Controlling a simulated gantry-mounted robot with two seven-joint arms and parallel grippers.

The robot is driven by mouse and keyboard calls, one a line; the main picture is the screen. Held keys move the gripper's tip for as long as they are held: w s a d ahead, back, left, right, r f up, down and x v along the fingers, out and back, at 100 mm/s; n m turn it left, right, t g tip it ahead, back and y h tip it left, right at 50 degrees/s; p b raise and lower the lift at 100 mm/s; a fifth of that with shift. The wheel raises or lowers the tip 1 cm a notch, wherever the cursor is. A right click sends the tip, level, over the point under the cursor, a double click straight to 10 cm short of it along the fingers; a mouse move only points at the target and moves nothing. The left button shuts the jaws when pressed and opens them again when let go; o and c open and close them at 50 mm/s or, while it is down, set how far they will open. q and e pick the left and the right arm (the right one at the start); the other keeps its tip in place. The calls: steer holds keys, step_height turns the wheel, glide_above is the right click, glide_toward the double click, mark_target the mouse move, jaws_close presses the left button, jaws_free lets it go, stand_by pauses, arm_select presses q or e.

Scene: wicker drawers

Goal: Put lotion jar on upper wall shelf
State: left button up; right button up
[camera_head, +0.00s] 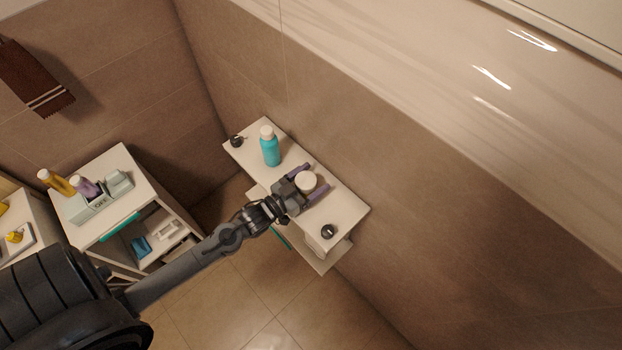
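A small jar with a round white lid (306,181), which looks like the lotion jar, is at the middle of the upper wall shelf (345,204). My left gripper (309,182) reaches over the shelf from the left. Its two purple-grey fingers stand apart, one on each side of the jar. I cannot tell whether they touch it, or whether the jar rests on the shelf or is held just above it. My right gripper is not in view.
A teal bottle (270,148) and a small dark item (237,141) stand toward the shelf's far end. A dark round item (328,231) is near its front end. A white drawer cabinet (140,188) stands at left, bearing an organiser (93,207) with bottles.

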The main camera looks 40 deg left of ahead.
arm_select(q)
steer(key=shift+o, duration=0.7)
steer(key=shift+r, duration=0.25)
steer(key=shift+s+f, duration=0.15)
steer(key=shift+s, duration=0.2)
steer(key=s+a, duration=0.2)
steer(key=s, duration=0.9)
steer(key=shift+b, duration=0.35)
steer(key=shift+s, duration=0.1)
